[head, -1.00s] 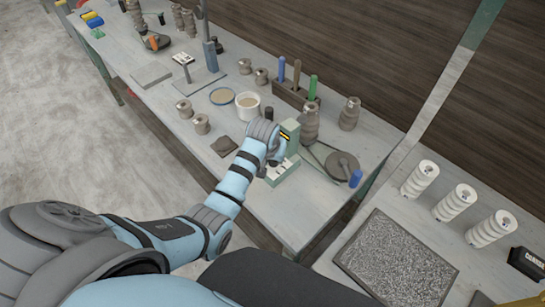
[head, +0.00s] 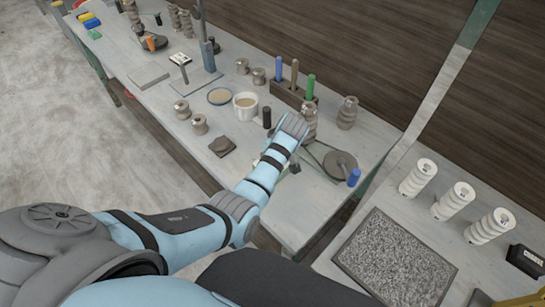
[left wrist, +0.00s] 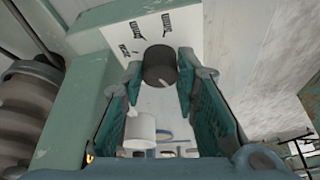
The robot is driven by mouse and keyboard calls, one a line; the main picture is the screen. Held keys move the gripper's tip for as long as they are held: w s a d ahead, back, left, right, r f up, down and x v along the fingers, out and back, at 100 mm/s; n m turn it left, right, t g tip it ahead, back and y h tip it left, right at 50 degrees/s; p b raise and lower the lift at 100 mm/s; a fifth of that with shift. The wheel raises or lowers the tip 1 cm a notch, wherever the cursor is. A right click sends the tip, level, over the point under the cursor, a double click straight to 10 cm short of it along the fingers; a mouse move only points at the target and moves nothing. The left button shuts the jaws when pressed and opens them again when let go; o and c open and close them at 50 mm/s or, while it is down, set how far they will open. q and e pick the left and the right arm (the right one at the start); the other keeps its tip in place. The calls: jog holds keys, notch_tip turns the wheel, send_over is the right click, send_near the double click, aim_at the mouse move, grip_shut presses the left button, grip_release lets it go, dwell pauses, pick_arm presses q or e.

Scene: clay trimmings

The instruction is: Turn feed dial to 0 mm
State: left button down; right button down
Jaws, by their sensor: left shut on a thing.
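The feed dial (left wrist: 160,66) is a dark round knob on a pale panel (left wrist: 185,40) in the left wrist view. Several small dark labels stand above and left of it, too blurred to read. A small light mark shows near the knob's lower edge. My left gripper (left wrist: 161,68) has its teal fingers on both sides of the knob, shut on it. In the head view my left wrist (head: 292,127) hides the fingers, the dial and most of its green housing. My right gripper is not in view.
A white cup (head: 246,106), a tool block (head: 294,97) with upright handles and grey ribbed pieces (head: 347,113) stand beyond my left arm. A dark disc (head: 340,164) lies to its right. The bench front (head: 290,215) is clear.

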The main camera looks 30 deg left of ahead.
pick_arm(q)
jog(key=shift+n, duration=0.3)
jog(key=c, duration=1.5)
grip_release()
jog(key=shift+c, duration=0.2)
jog(key=v, duration=1.2)
jog(key=shift+w, duration=0.25)
